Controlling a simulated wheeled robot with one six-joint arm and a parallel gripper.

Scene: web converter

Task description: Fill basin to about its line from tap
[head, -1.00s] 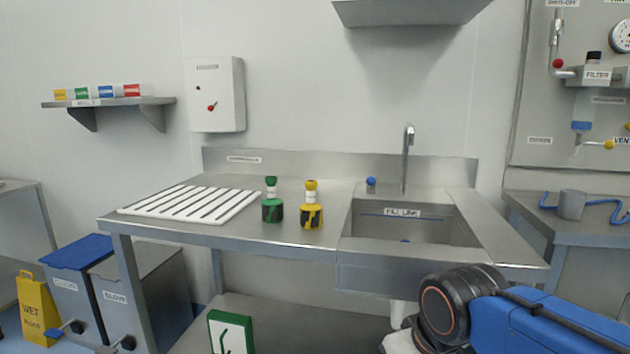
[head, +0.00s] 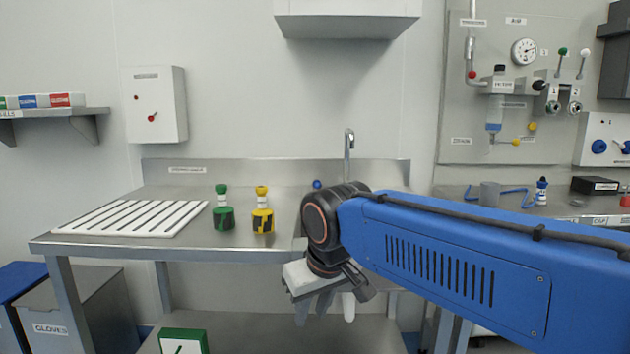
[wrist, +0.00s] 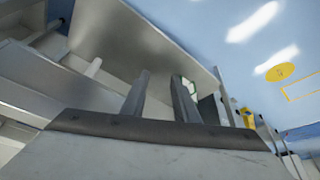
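The metal tap (head: 349,150) rises from the back of the sink counter in the head view. A blue knob (head: 317,184) stands just left of its base. The basin and its fill line are hidden behind my arm, so its water level cannot be seen. My gripper (head: 325,308) points down in front of the counter's front edge, below the counter top. Its two fingers are apart with nothing between them; they also show spread in the wrist view (wrist: 161,78).
A green-topped bottle (head: 222,210) and a yellow-topped bottle (head: 262,212) stand left of the sink area. A white slatted rack (head: 130,218) lies farther left. A lower shelf (head: 250,325) runs under the counter. A side bench (head: 470,192) stands at right.

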